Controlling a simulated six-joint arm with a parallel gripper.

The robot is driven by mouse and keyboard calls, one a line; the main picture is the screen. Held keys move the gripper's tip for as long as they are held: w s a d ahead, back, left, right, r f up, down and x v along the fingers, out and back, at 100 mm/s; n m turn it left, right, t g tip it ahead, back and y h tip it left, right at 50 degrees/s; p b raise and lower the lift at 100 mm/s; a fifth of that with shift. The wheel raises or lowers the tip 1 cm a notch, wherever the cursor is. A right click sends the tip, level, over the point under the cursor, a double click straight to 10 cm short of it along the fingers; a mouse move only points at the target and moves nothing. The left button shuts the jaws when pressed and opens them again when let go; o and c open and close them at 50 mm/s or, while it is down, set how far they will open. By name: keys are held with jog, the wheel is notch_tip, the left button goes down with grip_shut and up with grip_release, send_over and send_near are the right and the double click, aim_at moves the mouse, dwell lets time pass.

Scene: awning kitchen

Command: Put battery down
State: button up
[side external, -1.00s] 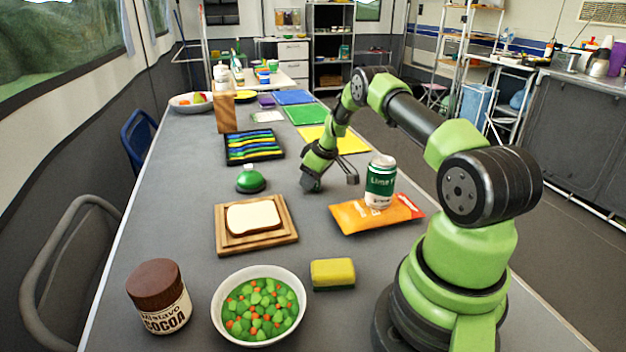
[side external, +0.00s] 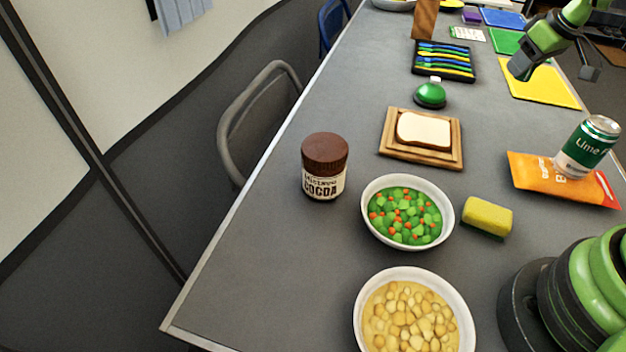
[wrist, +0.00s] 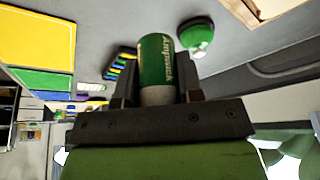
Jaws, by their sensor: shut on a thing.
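The battery (wrist: 156,60), a green cylinder with a pale grey lower band and white lettering, is held between the two dark fingers of my gripper in the wrist view. In the side view my gripper (side external: 553,70) hangs over the yellow mat (side external: 540,88), near the top right. I cannot make out the battery there. The yellow mat also shows at the left of the wrist view (wrist: 38,35). My gripper looks raised above the table (side external: 290,240), but its exact height is unclear.
A green bell-like dome (side external: 430,94) and a tray of coloured utensils (side external: 444,62) lie left of my gripper. A bread board (side external: 450,155), an orange packet (side external: 560,185) with a green can (side external: 588,147) on it, and a yellow sponge (side external: 487,216) are nearer.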

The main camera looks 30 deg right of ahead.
notch_tip(320, 180, up, 3)
jog(key=shift+w+a+f, duration=0.1)
jog(key=shift+w+a, duration=0.05)
jog(key=w+a+n+y, duration=0.1)
jog(key=w+a+n, duration=0.2)
jog(key=a, duration=0.6)
jog(key=w+a+n+g+y, duration=0.1)
jog(key=w+a+n, duration=0.15)
jog(key=a, duration=0.75)
jog(key=w+a+n+y, duration=0.15)
jog(key=a+n, duration=0.25)
jog(key=a, duration=0.5)
jog(key=s+a+n, duration=0.1)
jog(key=a, duration=0.3)
jog(key=s+a+n+g, duration=0.1)
jog(key=a+n, duration=0.1)
jog(key=a, duration=0.3)
jog(key=s+a+n+g, duration=0.1)
jog(key=a, duration=0.4)
jog(key=shift+a+f+n+y, duration=0.1)
jog(key=shift+f+n+y, duration=0.05)
jog(key=shift+n+y, duration=0.2)
jog(key=s+a+n+g, duration=0.2)
jog(key=s+a+n, duration=0.4)
jog(key=s+a, duration=0.6)
send_near(274, 258)
jog(key=shift+n, duration=0.3)
jog(key=x, duration=0.6)
jog(key=shift+f, duration=0.25)
